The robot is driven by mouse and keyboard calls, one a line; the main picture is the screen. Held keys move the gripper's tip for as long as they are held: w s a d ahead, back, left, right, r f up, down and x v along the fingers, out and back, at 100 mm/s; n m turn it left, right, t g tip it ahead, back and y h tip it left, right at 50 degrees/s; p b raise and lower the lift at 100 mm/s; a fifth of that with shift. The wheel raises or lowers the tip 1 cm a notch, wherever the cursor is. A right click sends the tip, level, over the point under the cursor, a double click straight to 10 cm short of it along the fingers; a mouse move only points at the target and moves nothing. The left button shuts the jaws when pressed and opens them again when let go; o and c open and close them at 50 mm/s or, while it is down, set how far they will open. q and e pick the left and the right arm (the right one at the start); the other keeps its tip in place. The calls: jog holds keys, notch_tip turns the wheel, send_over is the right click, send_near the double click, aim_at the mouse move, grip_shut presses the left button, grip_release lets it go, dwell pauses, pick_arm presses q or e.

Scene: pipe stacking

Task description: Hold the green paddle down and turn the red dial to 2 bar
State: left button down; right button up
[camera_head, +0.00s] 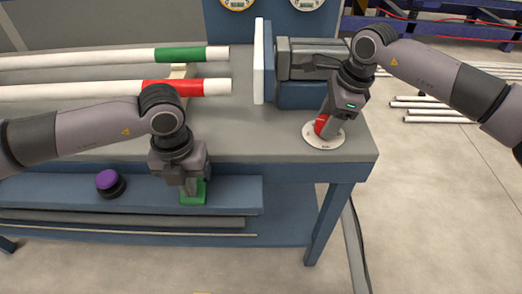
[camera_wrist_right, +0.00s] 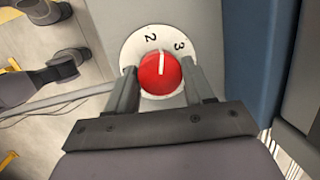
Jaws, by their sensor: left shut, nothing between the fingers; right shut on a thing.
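The red dial (camera_wrist_right: 160,74) sits on a white round plate (camera_head: 325,139) at the table's right front corner. My right gripper (camera_head: 326,120) is shut on the dial, one finger on each side in the right wrist view. The dial's white line points between the marks 2 and 3. The green paddle (camera_head: 193,193) is on the blue front ledge. My left gripper (camera_head: 188,184) is shut and empty right over the paddle and seems to touch it; its fingers partly hide it. How far the paddle is pressed cannot be told.
A purple button (camera_head: 107,180) on a black base stands on the ledge (camera_head: 236,193) left of the paddle. Two white pipes with a green band (camera_head: 181,55) and a red band (camera_head: 173,87) lie across the table. A grey-blue clamp (camera_head: 300,85) stands behind the dial.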

jog(key=shift+w+d+r, duration=0.25)
jog(key=shift+w+r, duration=0.1)
jog(key=shift+w, duration=0.1)
pick_arm(q)
jog(key=shift+r, duration=2)
pick_arm(e)
jog(key=shift+o, duration=0.2)
pick_arm(q)
jog(key=shift+w, duration=0.1)
pick_arm(e)
jog(key=o, duration=0.9)
jog(key=shift+w+f, duration=0.1)
pick_arm(q)
jog(key=shift+w+f, duration=0.1)
pick_arm(e)
jog(key=shift+f, duration=0.15)
jog(key=shift+a, duration=0.1)
jog(key=shift+f, duration=0.1)
jog(key=shift+s, duration=0.2)
